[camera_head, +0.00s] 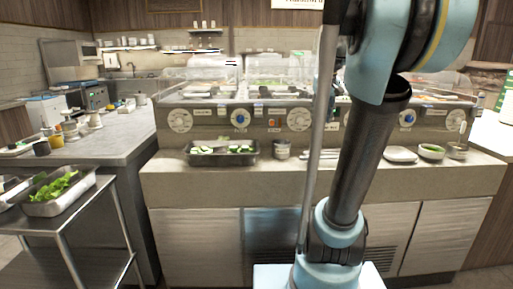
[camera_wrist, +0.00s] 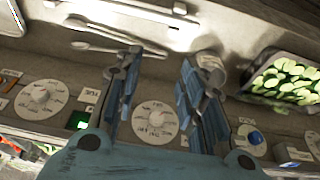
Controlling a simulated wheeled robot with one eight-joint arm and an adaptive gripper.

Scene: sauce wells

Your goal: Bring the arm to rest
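My gripper (camera_wrist: 158,68) shows in the wrist view with its two blue fingers apart and nothing between them. A white dial (camera_wrist: 155,122) on the counter's front panel shows beyond the gap. In the wrist view a small metal container (camera_wrist: 210,66) stands just right of the right fingertip; I cannot tell the distance between them. My arm (camera_head: 365,150) rises through the head view in front of the counter and leaves the frame at the top. The gripper itself is not visible in the head view.
The counter ledge (camera_head: 215,182) holds a tray of cucumber slices (camera_head: 222,152), a metal container (camera_head: 281,149), a white plate (camera_head: 400,154) and a bowl of greens (camera_head: 431,152). Glass-covered wells stand behind. A steel cart (camera_head: 75,218) with a lettuce pan (camera_head: 58,192) is at left.

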